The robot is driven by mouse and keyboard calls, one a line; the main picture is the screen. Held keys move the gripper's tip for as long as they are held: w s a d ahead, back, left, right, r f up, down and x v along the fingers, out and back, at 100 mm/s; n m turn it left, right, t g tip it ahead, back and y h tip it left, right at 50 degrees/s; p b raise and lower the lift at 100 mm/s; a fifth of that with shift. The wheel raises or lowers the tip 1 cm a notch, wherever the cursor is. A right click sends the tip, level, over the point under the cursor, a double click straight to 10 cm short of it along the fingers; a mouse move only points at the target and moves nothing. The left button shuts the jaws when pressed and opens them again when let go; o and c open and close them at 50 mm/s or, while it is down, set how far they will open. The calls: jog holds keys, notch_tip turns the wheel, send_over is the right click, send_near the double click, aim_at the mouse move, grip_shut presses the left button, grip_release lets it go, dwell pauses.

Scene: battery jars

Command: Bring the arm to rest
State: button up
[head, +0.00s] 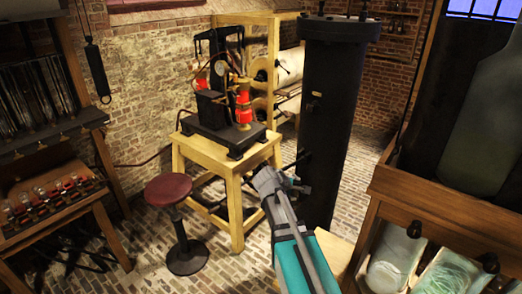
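My arm, grey and teal, reaches up from the bottom edge in the head view, right of centre. Its far end with my gripper (288,180) is in front of the base of a tall black cylinder, between it and the wooden table. The fingers are small and dark there, and I cannot tell whether they are open or shut. I see no object clearly held in them.
The black cylinder (333,100) stands close behind my arm. A wooden table (233,185) bears a black and red machine (243,105). A red-topped stool (168,190) stands at left. Shelves with glass jars (395,258) are at right. Brick floor (225,268) is clear near the stool.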

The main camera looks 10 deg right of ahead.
jog(key=s+a+f+m+g+y+b, duration=0.4)
jog(key=s+a+f+m+y+b, duration=0.4)
jog(key=s+a+f, duration=0.6)
jog(key=shift+s+f+m+g+y, duration=0.45)
jog(key=shift+s+m, duration=0.55)
jog(key=shift+s, duration=0.55)
